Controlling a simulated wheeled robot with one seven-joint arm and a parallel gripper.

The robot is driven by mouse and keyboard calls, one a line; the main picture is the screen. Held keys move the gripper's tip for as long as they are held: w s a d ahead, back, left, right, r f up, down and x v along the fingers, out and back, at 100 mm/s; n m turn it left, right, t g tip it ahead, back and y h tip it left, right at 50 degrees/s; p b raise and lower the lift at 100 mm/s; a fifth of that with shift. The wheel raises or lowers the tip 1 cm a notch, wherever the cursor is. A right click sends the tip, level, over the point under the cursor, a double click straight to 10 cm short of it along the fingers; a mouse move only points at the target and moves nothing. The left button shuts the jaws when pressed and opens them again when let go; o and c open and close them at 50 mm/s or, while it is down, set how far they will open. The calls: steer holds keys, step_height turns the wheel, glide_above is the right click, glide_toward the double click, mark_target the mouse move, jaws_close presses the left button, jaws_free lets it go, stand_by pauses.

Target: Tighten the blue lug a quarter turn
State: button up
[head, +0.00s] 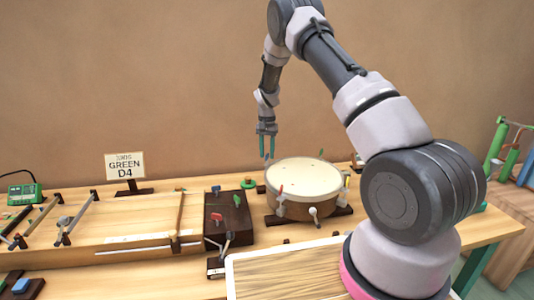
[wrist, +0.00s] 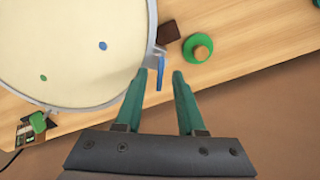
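A round drum (head: 303,178) with a pale skin sits on the bench; it fills the upper left of the wrist view (wrist: 75,45). The blue lug (wrist: 160,73) is a blue handle on a grey bracket at the drum's rim, beside a blue dot on the skin. My gripper (head: 267,150) is open and points down at the drum's far left edge. In the wrist view its two teal fingers (wrist: 160,76) stand either side of the blue lug, with a gap on both sides. I cannot tell how far above it the tips are.
Other lugs ring the drum, including a red one (head: 280,190) and a green one (wrist: 38,122). A green disc with a wooden knob (wrist: 200,50) lies nearby. A dark box (head: 228,222) stands left of the drum. A sign (head: 125,166) reads "GREEN D4". Wall behind.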

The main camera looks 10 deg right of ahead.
mark_target(267, 155)
steer(key=shift+r, duration=0.15)
step_height(267, 155, up, 10)
steer(key=shift+r, duration=0.25)
